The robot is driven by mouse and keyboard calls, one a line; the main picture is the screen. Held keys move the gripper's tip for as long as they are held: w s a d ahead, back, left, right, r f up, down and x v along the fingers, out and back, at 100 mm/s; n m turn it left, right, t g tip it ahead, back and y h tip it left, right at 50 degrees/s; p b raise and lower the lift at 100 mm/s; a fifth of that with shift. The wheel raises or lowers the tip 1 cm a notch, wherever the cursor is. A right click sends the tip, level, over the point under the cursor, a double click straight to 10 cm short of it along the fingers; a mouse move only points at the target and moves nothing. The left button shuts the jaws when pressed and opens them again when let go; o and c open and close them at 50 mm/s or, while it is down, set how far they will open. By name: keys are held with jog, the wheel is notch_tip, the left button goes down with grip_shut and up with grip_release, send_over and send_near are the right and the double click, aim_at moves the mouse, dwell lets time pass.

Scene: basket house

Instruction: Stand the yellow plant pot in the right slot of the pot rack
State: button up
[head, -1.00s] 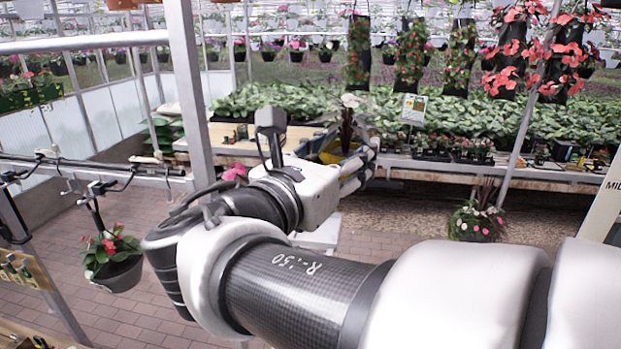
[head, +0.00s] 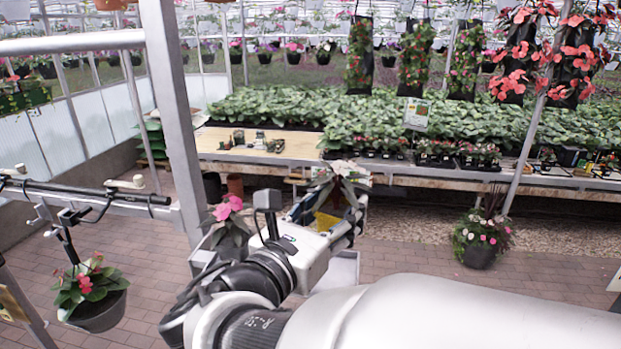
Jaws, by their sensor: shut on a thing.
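The yellow plant pot (head: 324,223) is partly hidden between the fingers of my gripper (head: 332,214). A plant with green leaves and a white bloom stands up out of it. My gripper is shut on the pot and holds it in the air, in front of the long bench. A pale, flat-sided piece (head: 341,270) shows just below and behind my gripper; it may be part of the pot rack, but my arm hides most of it and no slots can be made out. A pink-flowered plant (head: 229,212) rises behind my wrist, its base hidden.
A long wooden bench (head: 250,150) with dense green plants runs across the back. A metal post (head: 172,110) stands left of my arm. A hanging pot (head: 98,308) is at lower left, another plant (head: 480,240) at right. Brick floor lies between.

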notch_tip(320, 180, down, 8)
jog(key=shift+w+f, duration=0.1)
jog(key=shift+f, duration=0.1)
dwell(0.3)
jog(key=shift+f+b, duration=0.15)
jog(key=shift+b, duration=0.2)
jog(key=o, duration=1.1)
